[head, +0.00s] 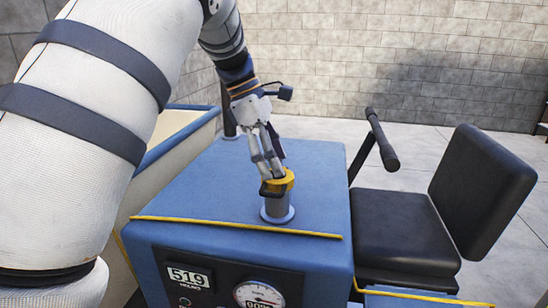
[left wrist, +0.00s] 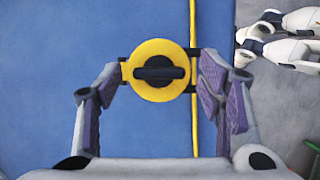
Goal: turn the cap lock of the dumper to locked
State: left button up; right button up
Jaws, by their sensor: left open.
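The dumper's blue body (head: 190,192) fills the middle of the head view. A yellow cap (head: 287,180) sits on a short grey filler neck (head: 278,208) on its top. In the left wrist view the yellow cap (left wrist: 159,88) shows from above, with a dark bar across it lying level in the picture. My left gripper (head: 270,180) is at the cap from above. In the left wrist view its fingers (left wrist: 160,80) stand open, one on each side of the cap, close to its rim. I cannot tell whether they touch it. My right gripper is not clearly seen.
A black seat (head: 405,235) with a backrest and a black lever (head: 382,140) stand right of the body. A yellow strip (head: 235,227) runs along the body's front top edge, above a gauge (head: 258,295) and an hours display (head: 189,276). A block wall (head: 400,60) stands behind.

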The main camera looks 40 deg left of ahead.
pick_arm(q)
jog(key=shift+f, duration=0.1)
jog(key=shift+c, duration=0.3)
jog(key=c, duration=1.1)
